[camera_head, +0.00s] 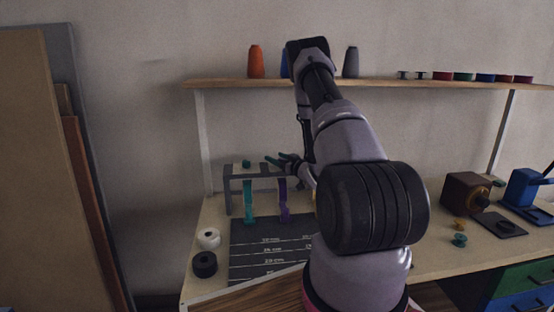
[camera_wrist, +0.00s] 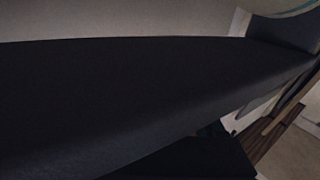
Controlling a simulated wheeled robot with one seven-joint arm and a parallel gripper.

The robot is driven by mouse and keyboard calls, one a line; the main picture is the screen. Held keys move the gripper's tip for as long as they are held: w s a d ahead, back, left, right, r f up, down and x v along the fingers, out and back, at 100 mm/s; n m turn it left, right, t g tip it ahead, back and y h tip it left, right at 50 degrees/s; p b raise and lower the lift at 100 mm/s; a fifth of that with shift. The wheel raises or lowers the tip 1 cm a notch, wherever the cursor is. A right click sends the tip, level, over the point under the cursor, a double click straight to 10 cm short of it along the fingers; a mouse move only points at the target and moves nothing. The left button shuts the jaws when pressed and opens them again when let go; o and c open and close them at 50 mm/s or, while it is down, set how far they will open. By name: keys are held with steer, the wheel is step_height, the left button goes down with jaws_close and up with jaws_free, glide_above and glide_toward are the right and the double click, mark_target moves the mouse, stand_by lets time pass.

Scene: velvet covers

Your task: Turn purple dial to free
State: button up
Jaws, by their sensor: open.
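A grey frame (camera_head: 228,190) stands at the back of the bench, with a teal strap (camera_head: 249,203) and a purple strap (camera_head: 284,202) hanging at its front. A small teal dial (camera_head: 246,163) sits on its top at the left. My gripper (camera_head: 276,160) is at the top of the frame, above the purple strap, with its fingers pointing left and apart. I cannot make out the purple dial; my gripper and wrist cover that part of the frame top. In the wrist view a large dark surface fills most of the picture, and no dial shows.
A dark marked mat (camera_head: 262,262) lies before the frame, with a white roll (camera_head: 208,238) and black roll (camera_head: 204,263) to its left. A shelf (camera_head: 230,84) with spools runs above. A brown box (camera_head: 466,192) and blue device (camera_head: 524,187) stand at right.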

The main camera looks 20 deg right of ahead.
steer(key=v, duration=1)
steer(key=shift+s, duration=0.4)
steer(key=shift+d, duration=0.1)
